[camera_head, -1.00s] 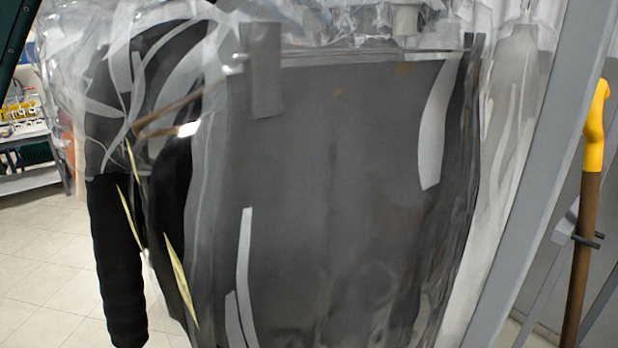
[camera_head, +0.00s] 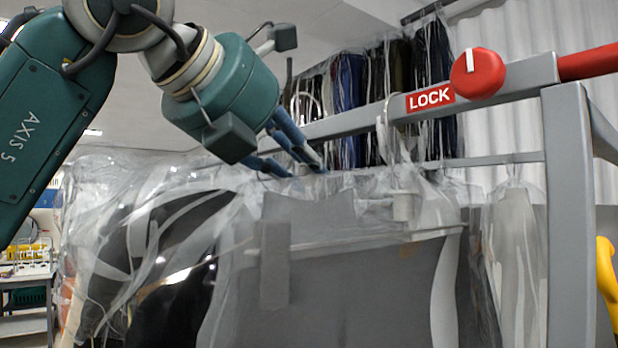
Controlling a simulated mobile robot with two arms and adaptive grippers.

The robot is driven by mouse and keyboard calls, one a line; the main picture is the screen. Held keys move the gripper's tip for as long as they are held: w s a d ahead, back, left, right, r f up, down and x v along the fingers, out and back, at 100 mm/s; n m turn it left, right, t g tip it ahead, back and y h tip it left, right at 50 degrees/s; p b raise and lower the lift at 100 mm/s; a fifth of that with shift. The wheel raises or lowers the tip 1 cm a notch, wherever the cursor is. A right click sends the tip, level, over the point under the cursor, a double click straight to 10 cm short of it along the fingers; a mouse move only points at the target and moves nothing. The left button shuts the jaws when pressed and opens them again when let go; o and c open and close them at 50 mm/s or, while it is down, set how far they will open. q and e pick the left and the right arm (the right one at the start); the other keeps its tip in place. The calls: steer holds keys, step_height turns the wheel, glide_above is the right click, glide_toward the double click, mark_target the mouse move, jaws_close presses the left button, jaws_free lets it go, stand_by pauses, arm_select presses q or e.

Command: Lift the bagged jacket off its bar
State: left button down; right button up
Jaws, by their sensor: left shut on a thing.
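Clear-bagged clothes hang in the foreground: a grey garment (camera_head: 370,290) in the middle and a dark jacket (camera_head: 175,310) to its left. Crumpled film covers their tops, so the hanger parts are hard to make out. My left gripper (camera_head: 290,168) comes down from the upper left. Its blue fingers are shut at the top of the bagged jacket; the exact grip spot is blurred by film. A grey bar (camera_head: 335,122) runs behind, with a pale hook (camera_head: 383,125) over it. My right gripper is not in view.
A red knob (camera_head: 478,74) and a red LOCK label (camera_head: 431,99) sit on the bar. A grey upright post (camera_head: 568,230) stands at the right, with a yellow handle (camera_head: 607,275) beyond. More bagged clothes (camera_head: 350,90) hang behind. A lower rail (camera_head: 500,160) crosses behind the bags.

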arm_select(q)
steer(key=s+a+b, duration=0.1)
steer(key=s+a, duration=0.2)
steer(key=a, duration=0.1)
steer(key=s+a+b, duration=0.2)
steer(key=s+a, duration=0.1)
steer(key=a, duration=0.1)
steer(key=s+a+b, duration=0.2)
steer(key=s+a, duration=0.1)
steer(key=a, duration=0.2)
steer(key=shift+s+r, duration=0.1)
steer(key=shift+s, duration=0.1)
steer(key=shift+s+a+b, duration=0.25)
steer(key=shift+a+b, duration=0.05)
